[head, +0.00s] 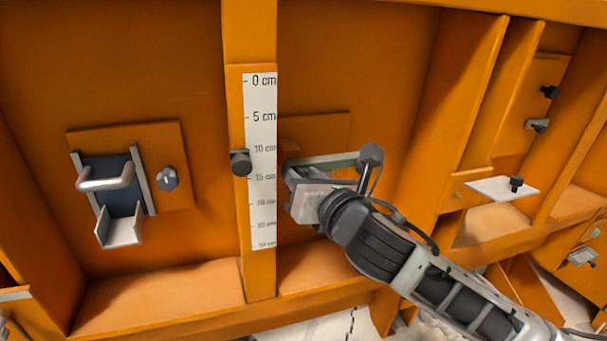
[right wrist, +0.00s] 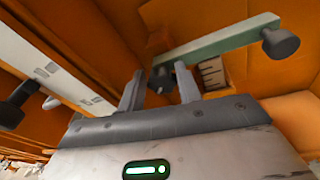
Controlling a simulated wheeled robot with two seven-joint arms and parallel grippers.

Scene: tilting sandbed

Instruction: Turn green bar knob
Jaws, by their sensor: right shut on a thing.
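The green bar (head: 330,160) lies nearly level across the orange panel right of the scale, with a dark end knob (head: 370,156) at its right end. In the right wrist view, the pale green bar (right wrist: 225,41) slants up right to its dark end knob (right wrist: 281,42). My right gripper (head: 293,176) is at the bar's left end, away from the end knob. In the right wrist view, my gripper's fingers (right wrist: 160,76) stand either side of a small dark part at that left end and are shut on it. The gripper partly hides this end. My left gripper is not in view.
A printed centimetre scale (head: 262,120) with a dark knob (head: 241,162) stands close left of my gripper. A handle plate (head: 110,177) is farther left. A white flap (head: 490,189) juts out at the right. Orange ribs divide the panels.

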